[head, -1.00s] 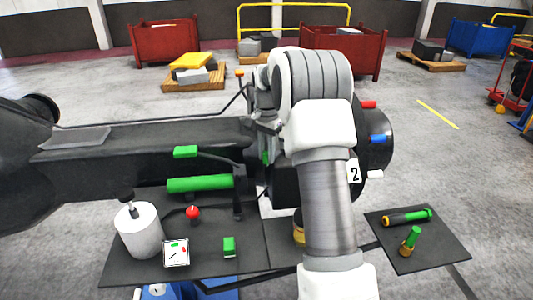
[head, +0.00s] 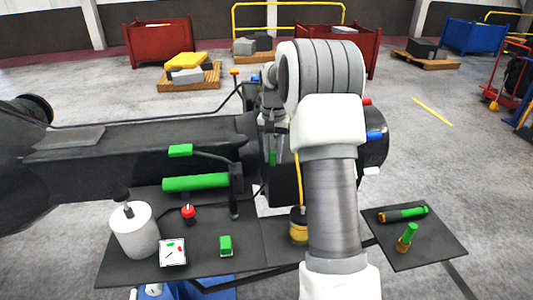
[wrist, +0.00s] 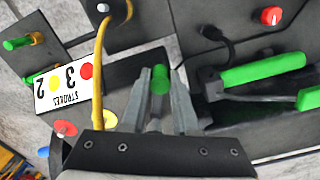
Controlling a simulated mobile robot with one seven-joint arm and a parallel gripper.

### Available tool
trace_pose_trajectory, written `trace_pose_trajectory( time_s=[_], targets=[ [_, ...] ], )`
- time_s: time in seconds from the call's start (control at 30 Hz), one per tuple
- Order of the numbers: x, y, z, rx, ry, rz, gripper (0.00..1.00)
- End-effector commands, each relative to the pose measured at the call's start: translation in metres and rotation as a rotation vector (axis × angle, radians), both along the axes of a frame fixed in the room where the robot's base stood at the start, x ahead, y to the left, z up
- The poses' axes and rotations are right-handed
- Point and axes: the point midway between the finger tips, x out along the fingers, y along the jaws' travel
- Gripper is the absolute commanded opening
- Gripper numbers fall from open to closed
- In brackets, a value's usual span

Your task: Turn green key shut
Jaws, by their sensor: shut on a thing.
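A green key (head: 273,158) stands at the front of the black machine body, left of my forearm. My gripper (head: 272,140) is shut on it from above. In the wrist view the key's round green end (wrist: 160,80) shows between the two grey fingertips of my gripper (wrist: 161,100). The key's lower part and its seat are hidden by the fingers, so I cannot tell how far it is turned. A white plate marked STROKES with numbers 2 and 3 (wrist: 68,76) lies left of the fingers in the wrist view.
A yellow cable (wrist: 98,90) runs close by the fingers. A thick green handle (head: 196,182) and a green-tipped lever (head: 180,150) stand left. The left shelf holds a white canister (head: 134,232), a red knob (head: 188,212) and a green block (head: 226,244). A right tray (head: 440,247) holds green-handled tools.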

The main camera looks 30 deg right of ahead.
Motion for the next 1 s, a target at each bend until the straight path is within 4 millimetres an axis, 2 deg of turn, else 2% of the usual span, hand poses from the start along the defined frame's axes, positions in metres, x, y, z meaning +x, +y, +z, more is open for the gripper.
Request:
trace_pose_trajectory(
  time_s=[0.2,0.5,1.0],
  targets=[
    [-0.009,-0.014,0.001,-0.001,-0.002,0.174,0.0],
    [-0.015,-0.029,0.001,-0.001,-0.002,0.346,0.0],
    [-0.017,-0.035,0.001,-0.003,-0.002,0.419,0.0]
  ],
)
